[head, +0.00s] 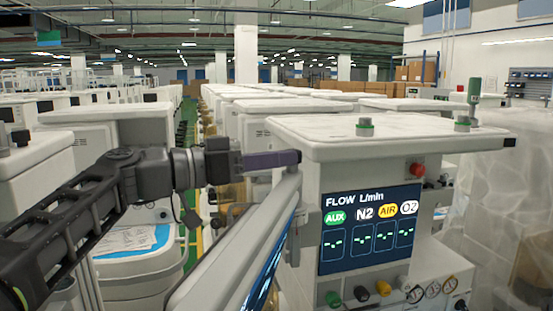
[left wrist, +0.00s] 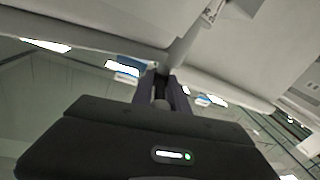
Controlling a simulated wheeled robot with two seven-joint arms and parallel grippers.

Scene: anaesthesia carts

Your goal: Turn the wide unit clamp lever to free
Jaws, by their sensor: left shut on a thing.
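My left gripper (head: 288,159) reaches in from the left at the near left corner of the anaesthesia cart, just below its white top. In the left wrist view its two dark fingers (left wrist: 161,85) are closed around the end of a slim light-grey bar (left wrist: 184,42), which looks like the clamp lever. The bar runs up and right from the fingers. In the head view the fingers hide most of it. A wide pale panel (head: 232,252), seen nearly edge-on with a lit blue screen edge, hangs below the gripper. I cannot read the lever's marked position. My right gripper is out of view.
The cart's white top (head: 385,135) lies right of the gripper. A flow display (head: 369,230) and several coloured knobs face me below it. A red knob (head: 416,169) is at right. More carts crowd the left and back; plastic-wrapped goods (head: 510,190) stand at right.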

